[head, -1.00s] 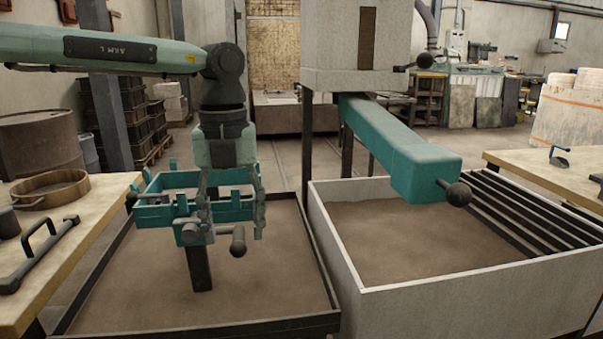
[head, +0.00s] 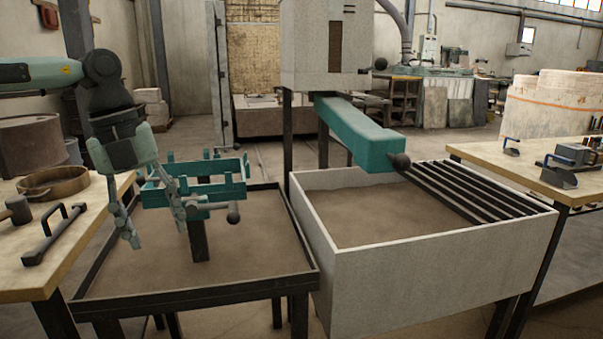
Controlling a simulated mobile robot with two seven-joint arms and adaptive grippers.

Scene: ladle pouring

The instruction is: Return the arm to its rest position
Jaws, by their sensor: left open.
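My left gripper (head: 158,240) hangs from the arm at the left, its fingers spread open and empty. It is over the left part of the sand tray (head: 262,298), in front of and left of the teal frame (head: 165,195). One finger overlaps the frame's front in the picture; I cannot tell whether they touch. The teal frame stands on a dark post above the sand and has a rod with a dark knob (head: 233,216). My right gripper is not in view.
The left workbench (head: 75,255) holds a round sieve (head: 52,183), a mallet (head: 17,209) and a dark handled tool (head: 52,236). A pale sand bin (head: 440,275) sits to the right, under a teal arm (head: 355,135) of a grey machine. Another bench (head: 500,161) stands farther right.

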